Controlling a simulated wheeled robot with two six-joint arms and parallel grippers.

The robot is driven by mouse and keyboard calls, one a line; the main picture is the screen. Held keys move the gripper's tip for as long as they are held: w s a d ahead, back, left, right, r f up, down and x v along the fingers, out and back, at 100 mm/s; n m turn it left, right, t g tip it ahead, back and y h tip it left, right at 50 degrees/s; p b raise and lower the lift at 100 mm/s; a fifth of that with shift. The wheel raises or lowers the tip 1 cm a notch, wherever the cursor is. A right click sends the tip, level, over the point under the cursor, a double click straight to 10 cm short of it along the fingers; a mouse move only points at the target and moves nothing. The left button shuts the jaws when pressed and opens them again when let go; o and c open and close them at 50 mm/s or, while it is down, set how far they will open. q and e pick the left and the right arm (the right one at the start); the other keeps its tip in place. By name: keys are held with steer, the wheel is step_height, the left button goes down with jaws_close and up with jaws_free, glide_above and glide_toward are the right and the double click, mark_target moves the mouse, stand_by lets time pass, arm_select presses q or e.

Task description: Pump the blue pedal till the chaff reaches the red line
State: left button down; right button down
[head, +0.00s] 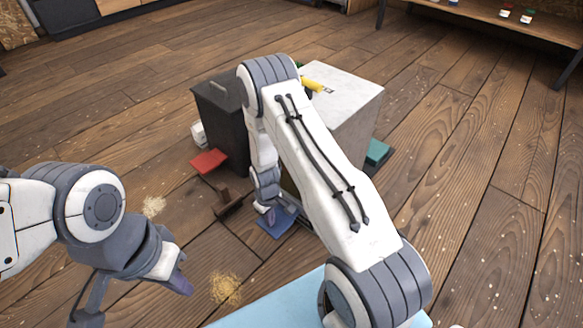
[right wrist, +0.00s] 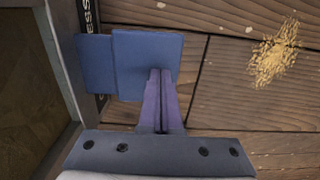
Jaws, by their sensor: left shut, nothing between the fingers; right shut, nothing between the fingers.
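The blue pedal (head: 277,226) lies low at the near foot of the cabinet, partly hidden by my right arm. In the right wrist view the blue pedal (right wrist: 133,62) shows as a flat blue plate. My right gripper (head: 268,213) is shut and empty; its fingertips (right wrist: 160,72) overlap the pedal's edge, and I cannot tell whether they touch it. My left gripper (head: 182,286) is shut and empty over the floor at the lower left. A framed brownish pane (right wrist: 22,90) stands left of the pedal. No red line shows; my right arm hides much of the cabinet front.
A red pedal (head: 209,161) lies by a dark bin (head: 220,115), and a teal pedal (head: 377,152) right of the white-topped cabinet (head: 350,92). Loose chaff (head: 225,288) lies on the floor. A bench (head: 500,15) stands far back. Floor on the right is clear.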

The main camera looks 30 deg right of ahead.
steer(key=shift+f, duration=0.15)
steer(key=shift+f+b, duration=0.5)
steer(key=shift+f, duration=0.4)
steer(key=shift+r, duration=0.1)
step_height(320, 180, up, 9)
steer(key=p, duration=0.8)
